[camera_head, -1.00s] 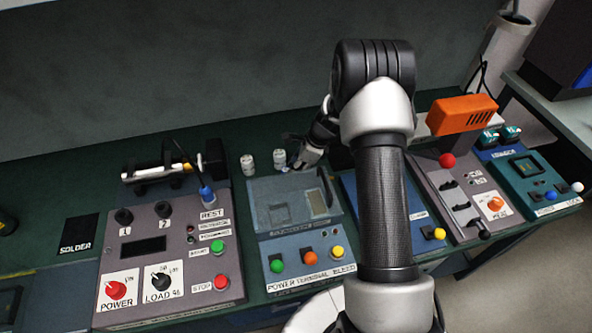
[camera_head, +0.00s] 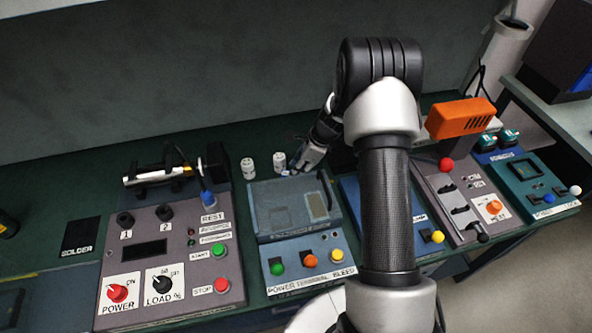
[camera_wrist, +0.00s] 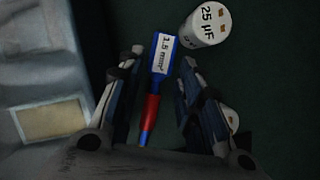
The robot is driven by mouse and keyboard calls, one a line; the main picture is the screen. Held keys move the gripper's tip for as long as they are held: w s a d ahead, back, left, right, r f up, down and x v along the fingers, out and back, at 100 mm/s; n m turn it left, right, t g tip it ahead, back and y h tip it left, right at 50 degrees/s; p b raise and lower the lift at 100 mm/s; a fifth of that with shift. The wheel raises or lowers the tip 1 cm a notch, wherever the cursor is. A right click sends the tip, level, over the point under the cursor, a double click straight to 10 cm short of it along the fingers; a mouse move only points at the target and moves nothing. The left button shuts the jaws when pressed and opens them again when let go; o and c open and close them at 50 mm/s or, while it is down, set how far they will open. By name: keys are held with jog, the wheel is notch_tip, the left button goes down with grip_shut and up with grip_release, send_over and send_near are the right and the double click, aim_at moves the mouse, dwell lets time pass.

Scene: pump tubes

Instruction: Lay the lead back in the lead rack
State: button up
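The lead (camera_wrist: 158,75), with a blue end labelled "1.5 mm²" and a red part, lies between the fingers of my gripper (camera_wrist: 160,68) in the wrist view. The fingers are open, with dark gaps on both sides of the lead. In the head view my gripper (camera_head: 295,168) is low over the bench, behind the blue-grey terminal box and right of two white cylinders. The lead is too small to make out clearly there. I cannot identify the lead rack; my arm hides part of the bench.
A white cylinder marked "25 µF" (camera_wrist: 207,25) stands close to the right finger; another is partly hidden by that finger. The terminal box (camera_head: 290,210) is just in front of my gripper. A load panel (camera_head: 165,255) is at left, an orange-topped device (camera_head: 460,118) at right.

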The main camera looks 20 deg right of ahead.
jog(key=p+v, duration=0.3)
jog(key=v, duration=0.7)
jog(key=s+a+r+n+h, duration=0.1)
jog(key=s+a+r+n, duration=0.45)
jog(key=r, duration=0.45)
jog(key=s+a+r+n+h, duration=0.1)
jog(key=s+a+r+n, duration=0.4)
jog(key=r, duration=0.4)
jog(key=s+a+r+n+t+h, duration=0.1)
jog(key=s+r+n, duration=0.2)
jog(key=s+n, duration=0.4)
jog(key=s+a+r+n+t+h, duration=0.1)
jog(key=s+n, duration=0.5)
jog(key=s, duration=0.6)
jog(key=shift+s+a+r+n, duration=0.35)
jog(key=shift+s+a+r, duration=0.05)
jog(key=shift+r, duration=0.45)
